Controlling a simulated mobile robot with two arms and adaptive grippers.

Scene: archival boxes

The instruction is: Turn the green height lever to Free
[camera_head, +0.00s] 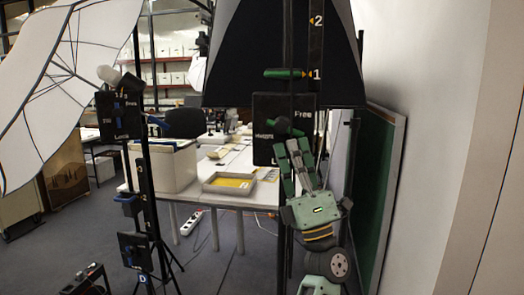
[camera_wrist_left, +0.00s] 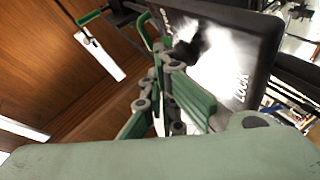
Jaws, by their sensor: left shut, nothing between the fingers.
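A black panel (camera_head: 268,104) hangs on the dark stand, with "Free" at its upper right and a partly covered label at its lower right. The green height lever (camera_head: 287,127) is at the panel's middle, pointing right, just above my left gripper's fingertips. My left gripper (camera_head: 294,147) is shut and empty, reaching up from below. I cannot tell whether it touches the lever. In the left wrist view, the panel (camera_wrist_left: 250,50) shows "Lock" and my left gripper (camera_wrist_left: 178,75) is in front of it; a green curved piece (camera_wrist_left: 147,30) shows by the panel's edge.
A green handle (camera_head: 284,73) is higher on the stand by mark "1". A large black softbox (camera_head: 240,45) hangs above. A second stand with a black panel (camera_head: 119,115) and white umbrella (camera_head: 60,90) is at left. A white table (camera_head: 225,200) with a tray is behind; a wall is right.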

